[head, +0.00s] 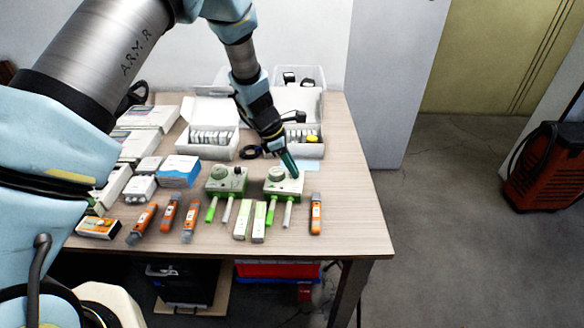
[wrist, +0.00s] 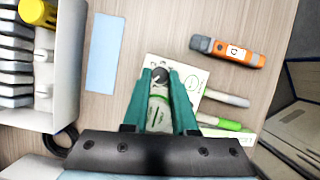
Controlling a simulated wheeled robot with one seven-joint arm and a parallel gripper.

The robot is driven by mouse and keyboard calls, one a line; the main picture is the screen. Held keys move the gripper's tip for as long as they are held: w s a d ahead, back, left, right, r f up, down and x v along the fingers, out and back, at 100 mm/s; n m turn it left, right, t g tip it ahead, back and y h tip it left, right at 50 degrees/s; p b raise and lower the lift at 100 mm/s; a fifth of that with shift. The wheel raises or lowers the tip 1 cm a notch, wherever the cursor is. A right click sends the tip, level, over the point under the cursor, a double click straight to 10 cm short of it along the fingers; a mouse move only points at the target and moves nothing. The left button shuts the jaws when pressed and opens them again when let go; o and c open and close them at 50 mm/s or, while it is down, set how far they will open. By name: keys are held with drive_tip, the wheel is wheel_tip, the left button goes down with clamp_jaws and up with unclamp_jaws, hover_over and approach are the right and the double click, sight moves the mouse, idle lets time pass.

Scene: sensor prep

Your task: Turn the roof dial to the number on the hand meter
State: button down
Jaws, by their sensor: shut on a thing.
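Two pale boxes with green trim stand on the table, a left one (head: 226,184) and a right one (head: 276,186). The left box has a pale round part and a dark knob on its roof. My gripper (head: 292,174) points down onto the roof of the right box. In the wrist view its teal fingers (wrist: 162,76) are closed around the roof dial, which they mostly hide. Printed marks show on the box top (wrist: 190,73) beside the fingers. An orange hand meter (head: 315,214) lies right of the box. Its small display also shows in the wrist view (wrist: 228,51), too small to read.
Several more orange meters (head: 168,214) lie at the left front. A green and a white stick (head: 288,213) extend from the right box towards the front. Open white cartons (head: 211,114) stand behind, and a blue card (wrist: 105,53) lies near the gripper. The table's right side is bare.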

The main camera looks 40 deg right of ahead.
drive_tip(key=shift+m, duration=0.6)
idle(1.1)
drive_tip(key=c, duration=1)
unclamp_jaws()
drive_tip(key=shift+r, duration=0.1)
drive_tip(key=b+v, duration=0.2)
drive_tip(key=v, duration=0.8)
drive_tip(key=shift+w+r+b, duration=0.25)
drive_tip(key=shift+r+b, duration=0.05)
drive_tip(key=shift+b, duration=0.05)
